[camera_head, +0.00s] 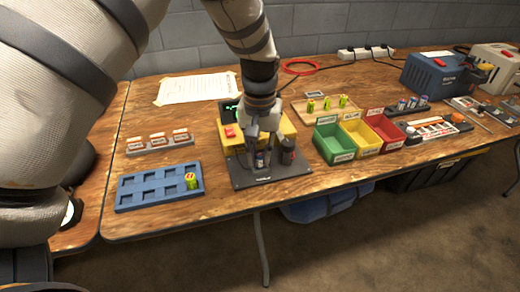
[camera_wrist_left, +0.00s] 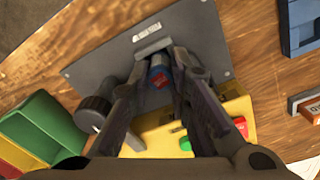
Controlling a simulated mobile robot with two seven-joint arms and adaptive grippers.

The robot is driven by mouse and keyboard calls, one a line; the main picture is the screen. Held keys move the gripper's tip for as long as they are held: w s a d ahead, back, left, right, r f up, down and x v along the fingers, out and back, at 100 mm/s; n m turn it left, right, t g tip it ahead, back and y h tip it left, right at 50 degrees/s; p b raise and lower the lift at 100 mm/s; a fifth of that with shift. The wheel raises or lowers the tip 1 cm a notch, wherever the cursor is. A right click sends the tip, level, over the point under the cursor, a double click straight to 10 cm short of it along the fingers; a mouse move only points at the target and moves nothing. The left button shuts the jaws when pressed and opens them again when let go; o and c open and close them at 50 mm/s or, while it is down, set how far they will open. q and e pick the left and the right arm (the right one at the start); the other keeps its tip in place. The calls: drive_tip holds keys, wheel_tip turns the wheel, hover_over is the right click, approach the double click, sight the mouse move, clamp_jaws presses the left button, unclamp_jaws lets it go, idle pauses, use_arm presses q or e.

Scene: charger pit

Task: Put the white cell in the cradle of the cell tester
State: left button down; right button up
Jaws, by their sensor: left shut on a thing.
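The cell tester has a yellow body (camera_head: 288,128) with a red button, a small green-lit screen and a dark grey base plate (camera_head: 288,174) in front. My left gripper (camera_head: 262,150) points down over that plate, at the tester's cradle. It is shut on the white cell (camera_head: 260,160). In the left wrist view, the cell (camera_wrist_left: 159,76) shows blue and red markings between my fingertips (camera_wrist_left: 157,82). It is beside a grey cradle block (camera_wrist_left: 155,45). The fingers hide much of the cell and cradle, so I cannot tell whether it is seated. My right gripper is not in view.
A dark round knob (camera_head: 288,150) stands right of the gripper. A blue socketed tray (camera_head: 150,200) with one yellow-green cell is at front left. Green (camera_head: 332,155), yellow and red bins stand right of the tester. A wooden tray (camera_head: 305,118) holds several cells behind them.

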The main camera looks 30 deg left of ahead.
use_arm(q)
drive_tip(key=shift+f, duration=0.5)
idle(0.7)
drive_tip(key=c, duration=1.4)
unclamp_jaws()
drive_tip(key=shift+r, duration=0.1)
drive_tip(key=shift+r+p, duration=0.85)
drive_tip(key=shift+r, duration=2.65)
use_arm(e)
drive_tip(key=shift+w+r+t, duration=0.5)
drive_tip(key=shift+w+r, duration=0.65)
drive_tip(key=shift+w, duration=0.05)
use_arm(q)
drive_tip(key=shift+f, duration=0.1)
